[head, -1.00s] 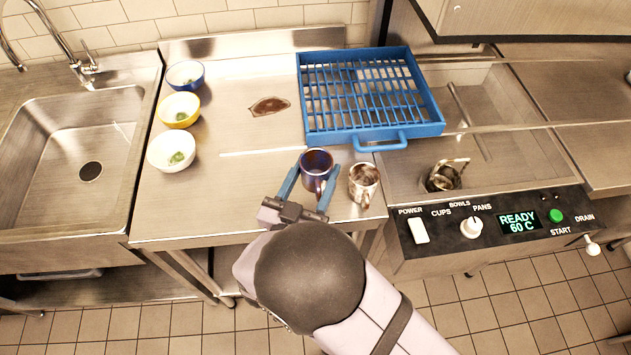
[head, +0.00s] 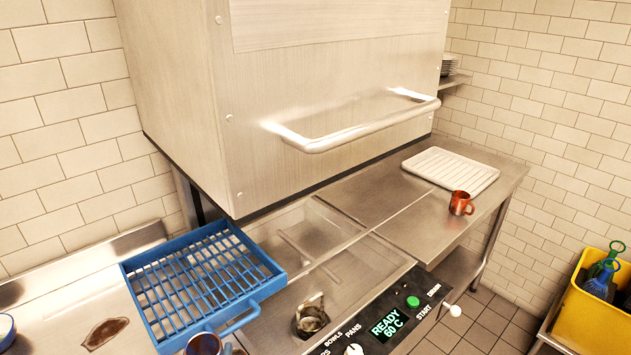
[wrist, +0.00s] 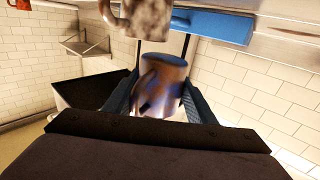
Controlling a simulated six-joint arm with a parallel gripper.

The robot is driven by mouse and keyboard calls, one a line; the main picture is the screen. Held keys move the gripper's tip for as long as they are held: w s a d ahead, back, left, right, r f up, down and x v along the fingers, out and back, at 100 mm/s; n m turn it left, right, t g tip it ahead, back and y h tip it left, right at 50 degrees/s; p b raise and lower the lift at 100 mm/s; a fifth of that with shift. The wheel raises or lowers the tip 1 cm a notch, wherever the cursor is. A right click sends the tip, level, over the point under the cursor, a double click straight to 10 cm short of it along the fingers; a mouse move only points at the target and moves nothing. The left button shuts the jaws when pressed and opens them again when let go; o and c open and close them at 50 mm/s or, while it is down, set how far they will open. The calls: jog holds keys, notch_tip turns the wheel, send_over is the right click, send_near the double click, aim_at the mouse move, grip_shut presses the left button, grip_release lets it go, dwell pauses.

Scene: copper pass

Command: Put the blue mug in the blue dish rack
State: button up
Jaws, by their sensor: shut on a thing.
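The blue mug (head: 205,343) shows at the bottom edge of the head view, just in front of the blue dish rack (head: 275,278), partly cut off. In the wrist view the blue mug (wrist: 163,72) sits between the two fingers of my gripper (wrist: 158,88), which is shut on it. The blue rack is an empty slatted tray with a front handle, lying on the counter beside the washer. Part of the rack (wrist: 210,24) shows at the top of the wrist view. Whether the mug touches the counter is hidden.
A speckled mug (wrist: 150,16) is close to the blue mug in the wrist view. A red mug (head: 460,203) and white ribbed tray (head: 450,170) sit on the right counter. A brown stain (head: 105,333) marks the left counter.

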jog(key=shift+w+d+r+m+g+h+p, duration=0.55)
jog(key=shift+w+d+m+h+p, duration=1.4)
jog(key=shift+d, duration=4.1)
jog(key=shift+w+d+r+m+g+h+p, duration=0.15)
jog(key=shift+w+d+m+g+h+p, duration=1.75)
jog(key=shift+d, duration=4.2)
jog(key=shift+w+d+r+m+t+h+p, duration=0.25)
jog(key=shift+w+d+m+h+p, duration=0.9)
jog(key=shift+d+h+p, duration=3.35)
jog(key=s+d+f+n+t+y+b, duration=0.2)
jog(key=d+f+y+b, duration=0.2)
jog(key=b, duration=0.5)
jog(key=shift+d+f+n+y, duration=0.3)
jog(key=shift+f+y, duration=0.35)
jog(key=shift+f, duration=0.6)
